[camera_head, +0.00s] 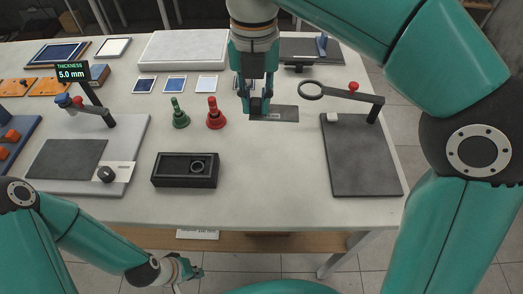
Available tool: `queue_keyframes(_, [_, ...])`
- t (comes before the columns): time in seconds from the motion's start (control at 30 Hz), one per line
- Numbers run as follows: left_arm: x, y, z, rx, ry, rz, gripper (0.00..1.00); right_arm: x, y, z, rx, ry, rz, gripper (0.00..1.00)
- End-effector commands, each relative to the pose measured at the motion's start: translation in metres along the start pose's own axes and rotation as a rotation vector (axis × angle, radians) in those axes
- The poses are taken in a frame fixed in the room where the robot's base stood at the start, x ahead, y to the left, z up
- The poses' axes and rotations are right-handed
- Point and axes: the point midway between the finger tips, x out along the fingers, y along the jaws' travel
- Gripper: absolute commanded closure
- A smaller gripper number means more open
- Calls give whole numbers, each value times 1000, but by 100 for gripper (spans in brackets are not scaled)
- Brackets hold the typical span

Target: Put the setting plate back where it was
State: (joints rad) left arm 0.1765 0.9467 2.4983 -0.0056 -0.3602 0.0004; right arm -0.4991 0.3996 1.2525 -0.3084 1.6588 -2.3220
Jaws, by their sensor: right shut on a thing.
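A thin dark grey plate with a small light label, which looks like the setting plate (283,114), is near the middle of the table. My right gripper (256,107) reaches down from the top and is shut on the plate's left end. I cannot tell whether the plate touches the table or is just above it. My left gripper (190,270) is low in front of the table's front edge, away from the plate. It is small in the view and its jaws are not clear.
Green (180,117) and red (215,118) handled tools stand left of the plate. A gauge stand (75,150) is at left; a dark board with magnifier (360,155) is at right. The front middle is clear.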

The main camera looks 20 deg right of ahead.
Motion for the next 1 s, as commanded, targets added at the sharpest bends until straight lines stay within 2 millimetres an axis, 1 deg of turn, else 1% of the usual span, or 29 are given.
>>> queue_keyframes(0.07, [2,-1,0,0,-1,0,100,3,0,-2,-29,1,0,100])
queue_keyframes(0.17, [6,-2,0,0,-1,0,100,18,0,-3,-41,2,-1,100])
queue_keyframes(0.27, [12,-4,0,0,-1,0,100,41,1,-3,-43,4,-3,100])
queue_keyframes(0.5, [20,-7,0,0,-1,0,100,106,2,-3,-43,6,-4,100])
queue_keyframes(0.6, [22,-8,0,0,-1,0,100,128,2,-2,-42,5,-3,100])
queue_keyframes(0.7, [23,-8,0,0,-1,0,100,144,3,-3,-43,4,-2,100])
queue_keyframes(0.93, [24,-9,0,0,-1,0,100,161,3,-2,-44,2,-2,100])
queue_keyframes(1.0, [25,-9,0,0,-1,0,100,170,3,-2,-43,3,-2,100])
